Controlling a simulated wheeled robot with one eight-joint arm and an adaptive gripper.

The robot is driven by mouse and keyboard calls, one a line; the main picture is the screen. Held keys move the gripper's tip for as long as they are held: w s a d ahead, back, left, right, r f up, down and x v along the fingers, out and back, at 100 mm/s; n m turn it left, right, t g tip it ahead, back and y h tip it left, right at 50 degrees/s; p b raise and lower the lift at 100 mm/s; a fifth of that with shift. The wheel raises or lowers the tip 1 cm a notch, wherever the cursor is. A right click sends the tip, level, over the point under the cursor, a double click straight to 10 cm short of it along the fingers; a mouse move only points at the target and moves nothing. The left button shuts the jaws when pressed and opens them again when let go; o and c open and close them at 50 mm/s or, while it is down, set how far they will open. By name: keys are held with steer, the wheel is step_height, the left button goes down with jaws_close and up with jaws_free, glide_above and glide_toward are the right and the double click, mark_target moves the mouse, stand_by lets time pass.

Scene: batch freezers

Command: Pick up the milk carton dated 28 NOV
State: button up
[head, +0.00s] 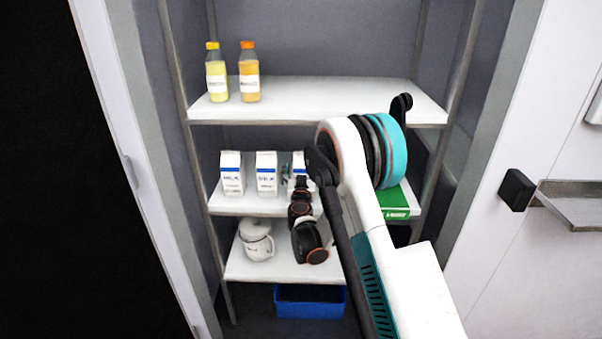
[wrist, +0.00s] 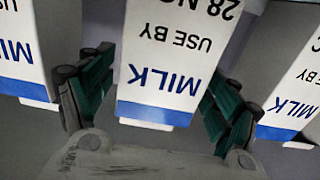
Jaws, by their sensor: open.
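The milk carton dated 28 NOV (wrist: 170,60) is white with a blue band. It appears upside down in the middle of the wrist view, its "USE BY 28 NO" print partly cut off by the top edge. My gripper (wrist: 163,84) is open, with one teal finger towards each side of this carton; I cannot tell whether they touch it. In the head view my gripper (head: 287,174) is at the middle shelf, in front of the cartons. That view shows a left carton (head: 232,175), a middle carton (head: 266,176) and a right one partly hidden by my arm.
In the wrist view, neighbouring cartons stand close at left (wrist: 22,50) and right (wrist: 292,105); their dates are not readable. Two bottles (head: 216,75) stand on the upper shelf (head: 330,97). A white jar (head: 257,241) is below, and a green box (head: 394,203) lies right of my arm.

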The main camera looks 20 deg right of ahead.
steer(key=shift+w+d, duration=0.25)
steer(key=shift+w, duration=0.25)
steer(key=shift+s+r, duration=0.1)
steer(key=shift+s, duration=0.05)
steer(key=shift+c, duration=0.8)
steer(key=c, duration=1.4)
